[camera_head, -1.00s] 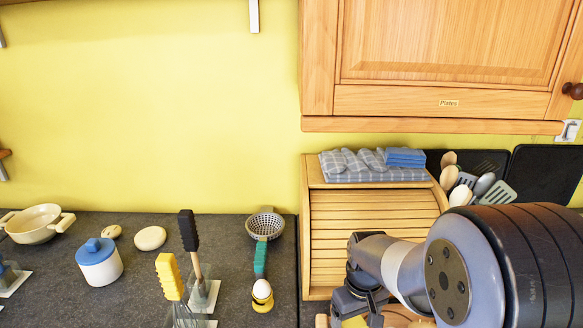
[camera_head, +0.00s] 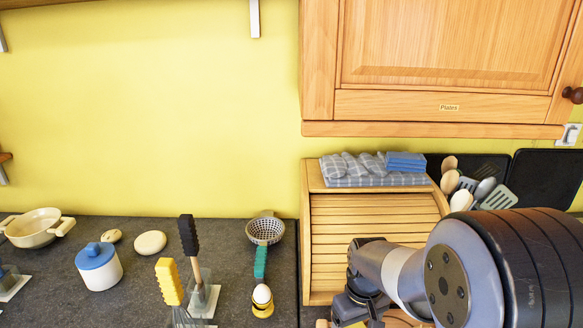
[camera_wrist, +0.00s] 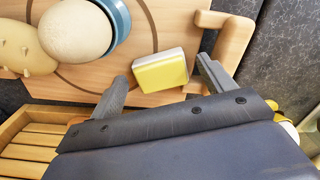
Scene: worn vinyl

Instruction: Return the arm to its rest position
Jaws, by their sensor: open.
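My gripper (camera_wrist: 160,85) is open in the wrist view, its two fingers apart above a wooden board (camera_wrist: 175,20). A yellow block with a pale top (camera_wrist: 161,70) lies on the board, between and just beyond the fingertips in the picture; I see no contact. In the head view my arm reaches in from the lower right, in front of the roll-front wooden box (camera_head: 365,222). My gripper's fingertips are cut off or hidden at the bottom edge there.
In the wrist view, a round pale thing in a blue dish (camera_wrist: 78,28) sits on the board. In the head view, an egg in a yellow cup (camera_head: 262,300), a strainer (camera_head: 265,230) and a blue-lidded jar (camera_head: 99,267) stand left of my arm. The Plates cabinet (camera_head: 440,60) hangs above.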

